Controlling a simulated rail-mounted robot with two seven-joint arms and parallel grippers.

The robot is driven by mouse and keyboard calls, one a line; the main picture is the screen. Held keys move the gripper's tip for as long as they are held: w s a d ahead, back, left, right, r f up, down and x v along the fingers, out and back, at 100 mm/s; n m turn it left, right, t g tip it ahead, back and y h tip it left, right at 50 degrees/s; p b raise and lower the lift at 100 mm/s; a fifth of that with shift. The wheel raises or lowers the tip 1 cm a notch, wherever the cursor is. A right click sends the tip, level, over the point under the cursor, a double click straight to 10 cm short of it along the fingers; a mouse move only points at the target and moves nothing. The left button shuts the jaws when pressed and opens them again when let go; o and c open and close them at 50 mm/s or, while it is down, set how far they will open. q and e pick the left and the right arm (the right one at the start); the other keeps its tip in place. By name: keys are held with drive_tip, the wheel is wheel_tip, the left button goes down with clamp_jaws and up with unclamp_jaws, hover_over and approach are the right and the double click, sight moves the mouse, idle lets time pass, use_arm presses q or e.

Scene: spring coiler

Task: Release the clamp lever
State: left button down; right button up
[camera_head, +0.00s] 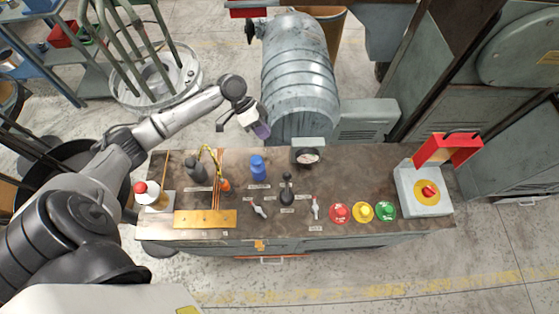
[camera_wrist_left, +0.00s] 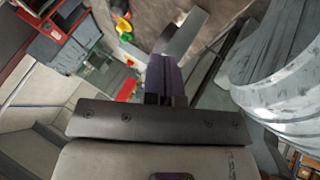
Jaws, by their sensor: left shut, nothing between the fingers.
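A workbench panel (camera_head: 268,176) carries several levers with small labels I cannot read, so I cannot tell for sure which one is the clamp lever. A black-knobbed lever (camera_head: 287,190) stands upright near the middle. Small light-handled levers stand left (camera_head: 260,210) and right (camera_head: 315,208) of it. My left gripper (camera_head: 262,130) is beyond the panel's far edge, beside the ribbed grey cylinder, apart from the levers. Its purple fingers also show in the left wrist view (camera_wrist_left: 165,78); they are shut and empty. My right gripper is not in view.
The large ribbed cylinder (camera_head: 300,80) stands just right of my left gripper. The panel also has a blue knob (camera_head: 258,168), a dial (camera_head: 306,157), red (camera_head: 340,212), yellow (camera_head: 363,211) and green (camera_head: 385,210) buttons, and a grey box with a red cover (camera_head: 447,150).

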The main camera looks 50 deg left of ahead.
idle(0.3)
use_arm(q)
drive_tip(key=p, duration=0.1)
approach(287, 184)
drive_tip(key=shift+w+d+f, duration=0.25)
drive_tip(key=shift+w+f, duration=0.3)
drive_tip(key=shift+f, duration=0.1)
drive_tip(key=shift+w+d+f, duration=0.2)
drive_tip(key=shift+w+f, duration=0.3)
drive_tip(key=shift+f, duration=0.2)
drive_tip(key=shift+w+d+f, duration=0.25)
drive_tip(key=shift+w+f, duration=0.3)
drive_tip(key=shift+f, duration=0.1)
drive_tip(key=shift+r, duration=0.1)
